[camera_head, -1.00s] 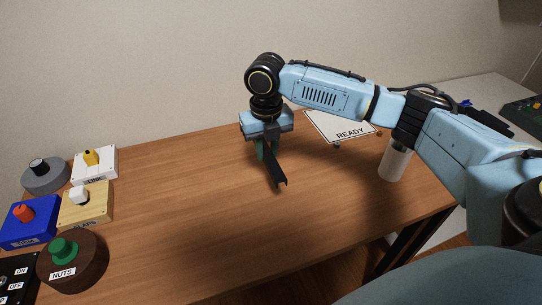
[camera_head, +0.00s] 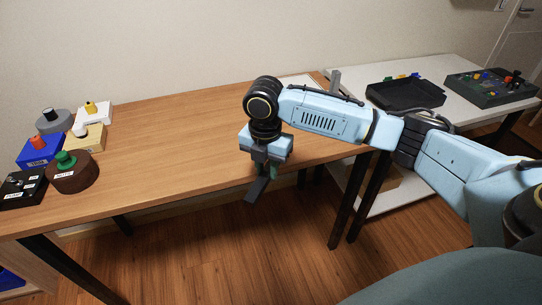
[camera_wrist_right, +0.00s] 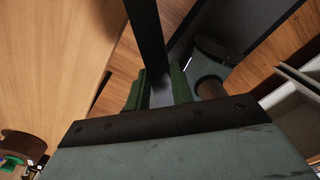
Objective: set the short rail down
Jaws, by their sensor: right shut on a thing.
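My right gripper (camera_head: 262,166) points down and is shut on the short rail (camera_head: 255,190), a dark narrow bar. In the head view the rail hangs tilted at the front edge of the wooden table (camera_head: 190,130), with the floor behind it. In the right wrist view the green fingers of the right gripper (camera_wrist_right: 160,90) clasp the rail (camera_wrist_right: 147,32), which runs up out of the picture. Part of the rail is hidden between the fingers. My left gripper is out of view.
Several knob blocks, among them a brown round one (camera_head: 74,174) and a blue one (camera_head: 40,150), stand at the table's left. The table's middle is bare. A white table (camera_head: 440,115) at right bears a black tray (camera_head: 405,94) and a dark box (camera_head: 490,88).

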